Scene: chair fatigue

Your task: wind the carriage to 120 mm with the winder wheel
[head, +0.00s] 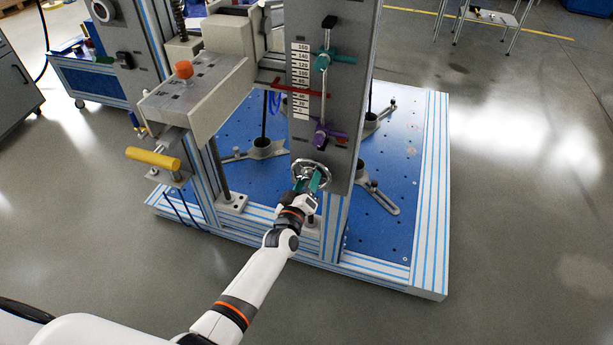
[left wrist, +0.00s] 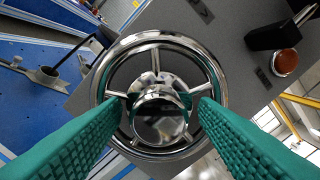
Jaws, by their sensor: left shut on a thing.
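The chrome winder wheel (head: 312,172) sits low on the grey upright panel; in the left wrist view its spoked rim (left wrist: 160,40) and round hub (left wrist: 160,112) fill the middle. My left gripper (head: 309,182) is shut on the wheel, with its teal fingers (left wrist: 161,108) inside the rim on either side of the hub. Above, a white scale (head: 300,60) is marked up to 160. A red pointer (head: 300,88) crosses it below the 100 mark and above the 40 mark; the exact reading is too small to tell. My right gripper is not in view.
A teal clamp knob (head: 323,61) and a purple one (head: 325,134) sit on a rod beside the scale. A grey box with an orange button (head: 183,69) and a yellow handle (head: 153,158) stand left. The blue bed (head: 395,150) carries metal feet.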

